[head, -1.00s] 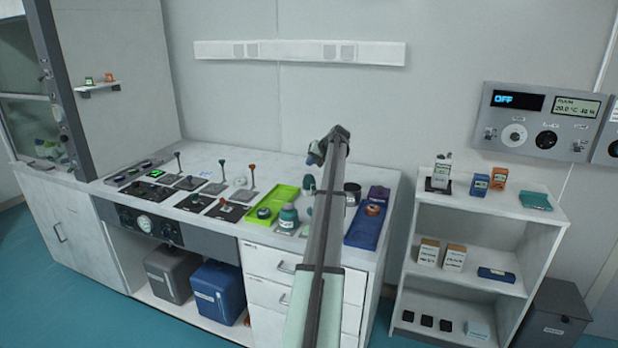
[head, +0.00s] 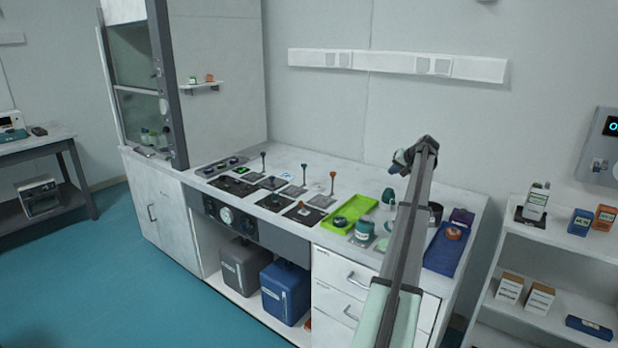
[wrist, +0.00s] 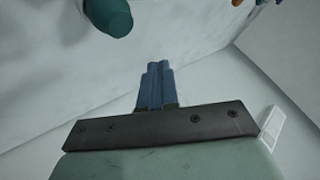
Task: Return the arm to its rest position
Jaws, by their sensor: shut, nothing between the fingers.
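My gripper (wrist: 159,66) shows in the wrist view with its two blue fingers together and nothing between them. In the head view my arm reaches up from the lower right, over the right end of the white bench (head: 312,163). The arm's far end bends to the left at the top; the fingers cannot be made out there. A teal-green rounded object (wrist: 108,16) is at the top of the wrist view, apart from the fingers.
On the bench are a green tray (head: 346,216), a teal jar (head: 364,230), a blue tray (head: 441,256) and several small posts on dark plates. A white shelf unit (head: 555,246) with small boxes stands at the right. Open teal floor (head: 110,275) lies at the left.

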